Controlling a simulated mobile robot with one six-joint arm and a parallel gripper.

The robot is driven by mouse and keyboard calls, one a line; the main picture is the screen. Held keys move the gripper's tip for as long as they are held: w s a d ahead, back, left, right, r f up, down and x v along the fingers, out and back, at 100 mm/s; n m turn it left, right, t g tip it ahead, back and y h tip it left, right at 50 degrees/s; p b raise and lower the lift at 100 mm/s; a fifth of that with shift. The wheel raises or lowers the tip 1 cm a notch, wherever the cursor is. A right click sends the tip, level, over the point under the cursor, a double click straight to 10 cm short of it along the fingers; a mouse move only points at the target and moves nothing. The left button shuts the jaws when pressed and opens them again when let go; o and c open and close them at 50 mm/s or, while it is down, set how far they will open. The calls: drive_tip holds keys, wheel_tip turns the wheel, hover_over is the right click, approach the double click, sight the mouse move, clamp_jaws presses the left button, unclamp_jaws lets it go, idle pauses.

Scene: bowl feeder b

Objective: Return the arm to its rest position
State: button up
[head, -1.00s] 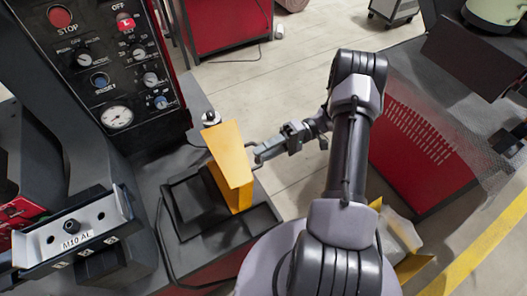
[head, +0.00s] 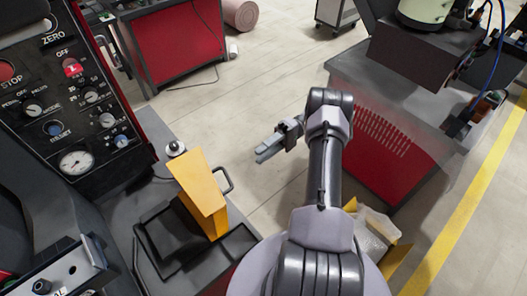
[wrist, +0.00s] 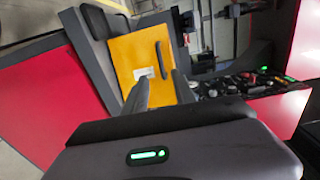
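My gripper (head: 263,154) is at the middle of the head view, held out to the left of my arm (head: 325,165) over open floor. It is empty, and floor shows between it and the yellow bin. In the wrist view its two fingers (wrist: 160,80) stand apart with a gap between them. The yellow bin (head: 199,180) with a dark handle stands in a black tray (head: 234,244) on the grey bench at lower left. The wrist view shows the bin's yellow face (wrist: 135,50) with its handle and a white label, beyond the fingers.
A control panel (head: 92,130) with knobs and a gauge stands at left. A red cabinet (head: 180,45) is behind. A grey-topped red bench (head: 385,85) stands close right of my arm. A yellow-edged box with clear wrapping (head: 377,232) is beside my base. Floor is clear between the benches.

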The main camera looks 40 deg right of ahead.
drive_tip(key=shift+r, duration=0.1)
drive_tip(key=s+a+r+g+h+b, duration=0.35)
drive_tip(key=a+r+h, duration=0.75)
drive_tip(key=a+r, duration=0.45)
drive_tip(key=s+a+r+m+t+h+b, duration=0.1)
drive_tip(key=s+a+r+m+t+h, duration=0.3)
drive_tip(key=s+a+t, duration=0.4)
drive_tip(key=shift+s+a+t+h, duration=0.3)
drive_tip(key=shift+s+a+t, duration=0.05)
drive_tip(key=shift+a+t, duration=0.35)
